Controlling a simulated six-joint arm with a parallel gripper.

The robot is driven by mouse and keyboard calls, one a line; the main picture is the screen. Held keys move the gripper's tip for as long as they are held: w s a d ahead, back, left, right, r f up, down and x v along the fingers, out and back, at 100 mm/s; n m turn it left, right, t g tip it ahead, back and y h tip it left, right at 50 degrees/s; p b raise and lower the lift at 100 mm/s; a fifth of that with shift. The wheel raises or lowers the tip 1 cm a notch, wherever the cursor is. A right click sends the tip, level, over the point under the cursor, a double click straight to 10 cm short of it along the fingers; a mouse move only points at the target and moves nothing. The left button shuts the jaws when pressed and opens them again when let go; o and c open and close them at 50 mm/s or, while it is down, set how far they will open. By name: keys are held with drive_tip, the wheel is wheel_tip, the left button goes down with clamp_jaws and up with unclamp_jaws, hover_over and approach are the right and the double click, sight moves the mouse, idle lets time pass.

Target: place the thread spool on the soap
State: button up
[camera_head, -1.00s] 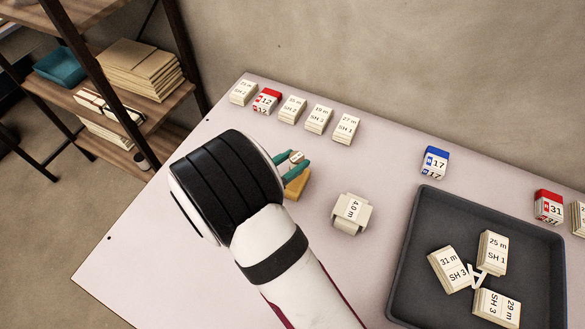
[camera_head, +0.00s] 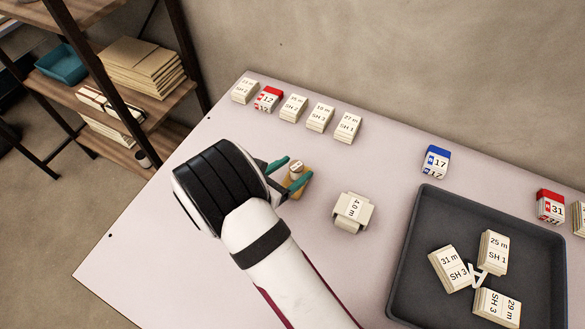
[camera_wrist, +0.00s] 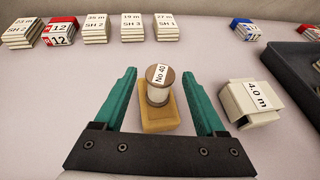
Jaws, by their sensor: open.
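The thread spool (camera_wrist: 159,86) stands upright on the yellow soap (camera_wrist: 158,117) in the wrist view, with a "No 40" label facing the camera. In the head view the spool (camera_head: 296,167) shows small on top of the soap (camera_head: 294,188), which my gripper partly covers. My gripper (camera_head: 292,170) is open. In the wrist view its two green fingers (camera_wrist: 164,85) stand apart on either side of the spool, with visible gaps to it. The soap's near edge lies close to the gripper's dark palm.
A dark tray (camera_head: 398,300) with several labelled stacks is at the right. Several stacks and a red block (camera_head: 267,98) line the table's back edge. A blue block (camera_head: 436,161) stands above the tray.

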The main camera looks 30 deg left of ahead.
drive_tip(key=shift+r, duration=0.2)
drive_tip(key=v, duration=1.2)
drive_tip(key=w+d+r+m+g+h, duration=0.1)
drive_tip(key=d+r+m+g+h, duration=0.25)
drive_tip(key=d+m, duration=0.6)
drive_tip(key=w+d+r+m+g+h, duration=0.2)
drive_tip(key=d+r+m+g, duration=0.4)
drive_tip(key=d, duration=0.6)
drive_tip(key=s+d+r+m+g+y, duration=0.1)
drive_tip(key=s+m+y, duration=0.4)
drive_tip(key=m, duration=0.7)
drive_tip(key=s+d+r+m+g+y, duration=0.1)
drive_tip(key=s+d+m+g+y, duration=0.2)
drive_tip(key=s+m, duration=0.6)
drive_tip(key=shift+d+m+y, duration=0.95)
drive_tip(key=shift+d+m, duration=0.25)
drive_tip(key=shift+m, duration=0.25)
